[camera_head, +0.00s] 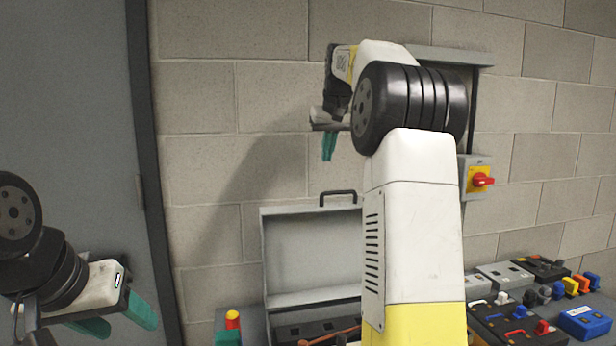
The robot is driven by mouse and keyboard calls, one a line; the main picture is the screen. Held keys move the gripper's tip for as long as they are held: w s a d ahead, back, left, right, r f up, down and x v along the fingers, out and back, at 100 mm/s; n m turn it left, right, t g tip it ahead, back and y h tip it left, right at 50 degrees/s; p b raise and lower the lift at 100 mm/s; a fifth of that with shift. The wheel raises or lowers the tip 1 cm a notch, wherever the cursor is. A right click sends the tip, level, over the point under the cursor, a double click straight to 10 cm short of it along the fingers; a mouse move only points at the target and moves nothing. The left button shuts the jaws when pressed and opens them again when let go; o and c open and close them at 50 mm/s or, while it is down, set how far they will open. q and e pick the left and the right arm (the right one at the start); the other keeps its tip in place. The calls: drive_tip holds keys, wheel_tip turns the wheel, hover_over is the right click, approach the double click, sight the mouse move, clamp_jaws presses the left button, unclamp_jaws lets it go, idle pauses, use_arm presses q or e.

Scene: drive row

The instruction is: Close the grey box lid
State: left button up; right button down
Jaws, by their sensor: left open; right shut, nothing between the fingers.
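The grey box lid (312,245) stands open and roughly upright at the centre, with a dark handle (338,194) on its top edge. The box below is partly cut off by the picture's lower edge, and my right arm hides its right part. My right gripper (328,152) is up near the wall, above the lid and its handle and apart from them. Its teal fingers point down and are shut with nothing in them. My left gripper (128,328) is at the lower left, open and empty, well away from the box.
A red and yellow button (232,321) is left of the box. A red-yellow rotary switch (480,181) is on the block wall at right. Dark cases with coloured parts and a blue case (585,322) are at lower right. A grey door panel (70,110) is at left.

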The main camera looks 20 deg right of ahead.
hover_over(326, 205)
drive_tip(key=w, duration=0.4)
wheel_tip(326, 205, down, 8)
drive_tip(key=shift+d+f, duration=0.15)
drive_tip(key=shift+f, duration=0.1)
drive_tip(key=s, duration=0.3)
drive_tip(key=shift+f, duration=0.15)
drive_tip(key=shift+s+f, duration=0.15)
drive_tip(key=shift+s, duration=0.3)
drive_tip(key=shift+s, duration=0.1)
